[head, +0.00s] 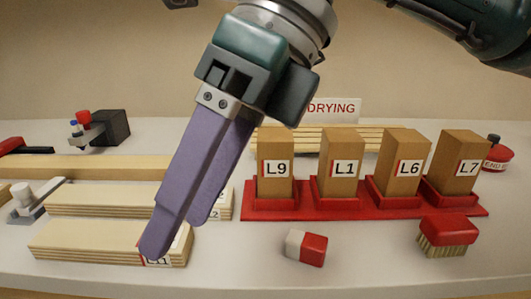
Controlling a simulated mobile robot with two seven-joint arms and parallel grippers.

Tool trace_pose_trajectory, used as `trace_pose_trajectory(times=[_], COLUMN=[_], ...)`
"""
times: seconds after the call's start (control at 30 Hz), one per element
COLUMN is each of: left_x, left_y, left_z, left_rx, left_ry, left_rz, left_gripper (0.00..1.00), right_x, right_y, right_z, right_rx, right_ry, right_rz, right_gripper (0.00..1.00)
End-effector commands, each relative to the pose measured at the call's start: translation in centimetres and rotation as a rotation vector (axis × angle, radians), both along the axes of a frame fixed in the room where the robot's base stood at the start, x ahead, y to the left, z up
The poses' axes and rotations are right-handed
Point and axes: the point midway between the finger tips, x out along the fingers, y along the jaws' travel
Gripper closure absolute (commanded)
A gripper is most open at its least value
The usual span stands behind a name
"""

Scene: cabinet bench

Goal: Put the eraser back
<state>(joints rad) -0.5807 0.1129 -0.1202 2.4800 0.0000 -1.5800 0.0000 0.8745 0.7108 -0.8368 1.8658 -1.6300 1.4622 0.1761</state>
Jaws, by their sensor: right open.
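A small block, white at the left and red at the right, is the likely eraser (306,247). It lies on the pale bench in front of the red rack. My right gripper (178,232) reaches down from the top middle, with two long purple fingers. It is open, and I see nothing between the fingers. Its tips are to the left of the eraser, well apart from it, in front of the labelled board stacks. The fingers hide part of a label there. My left gripper does not show.
A red rack (345,207) holds several upright wooden blocks, marked L9, L1, L6, L7. A red-topped brush (447,236) lies at the right. Board stacks (90,243) fill the left. A DRYING sign (333,110) stands behind. Bench around the eraser is clear.

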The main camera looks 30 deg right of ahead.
Motion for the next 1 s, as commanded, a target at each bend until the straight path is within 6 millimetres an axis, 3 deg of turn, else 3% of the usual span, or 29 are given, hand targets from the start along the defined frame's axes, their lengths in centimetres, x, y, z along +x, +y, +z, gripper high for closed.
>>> trace_pose_trajectory(times=[0.03, 0.1, 0.2, 0.3, 0.4, 0.47, 0.57, 0.63, 0.7, 0.73, 0.83, 0.9, 1.0], left_x=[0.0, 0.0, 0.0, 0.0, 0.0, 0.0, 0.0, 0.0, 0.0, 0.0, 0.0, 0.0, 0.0], left_y=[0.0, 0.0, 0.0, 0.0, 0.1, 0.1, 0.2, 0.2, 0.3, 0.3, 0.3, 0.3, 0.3], left_z=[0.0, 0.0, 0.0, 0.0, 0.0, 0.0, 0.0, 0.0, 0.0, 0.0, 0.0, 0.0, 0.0], left_rx=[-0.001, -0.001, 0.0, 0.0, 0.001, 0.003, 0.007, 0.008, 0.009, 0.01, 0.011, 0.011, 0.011], left_ry=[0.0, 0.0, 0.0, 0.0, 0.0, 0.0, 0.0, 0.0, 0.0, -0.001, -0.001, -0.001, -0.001], left_rz=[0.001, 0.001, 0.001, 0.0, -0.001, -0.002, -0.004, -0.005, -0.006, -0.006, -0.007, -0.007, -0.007], left_gripper=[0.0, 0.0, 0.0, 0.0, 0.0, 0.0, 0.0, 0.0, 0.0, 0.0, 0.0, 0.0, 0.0], right_x=[-1.5, -2.7, -2.4, 0.4, 4.5, 6.8, 8.5, 7.4, 4.4, 2.7, -3.6, -7.6, -11.6], right_y=[4.3, 9.1, 11.9, 10.2, 5.3, 1.5, -4.6, -8.1, -10.3, -10.9, -11.6, -11.4, -11.1], right_z=[1.4, 5.4, 12.3, 17.7, 19.0, 17.3, 11.0, 4.8, -1.5, -4.0, -9.9, -12.4, -14.0], right_rx=[0.213, 0.541, 0.983, 1.368, 1.668, 1.795, 1.891, 1.856, 1.73, -1.636, -1.157, -0.909, -0.685], right_ry=[0.031, 0.079, 0.178, 0.303, 0.453, 0.546, 0.713, 0.83, 0.943, -0.977, -0.947, -0.932, -0.917], right_rz=[0.007, -0.036, -0.195, -0.462, -0.831, -1.098, -1.599, -1.982, -2.356, 2.478, 2.491, 2.481, 2.464], right_gripper=[0.36, 0.36, 0.36, 0.36, 0.36, 0.36, 0.36, 0.36, 0.36, 0.36, 0.36, 0.36, 0.36])
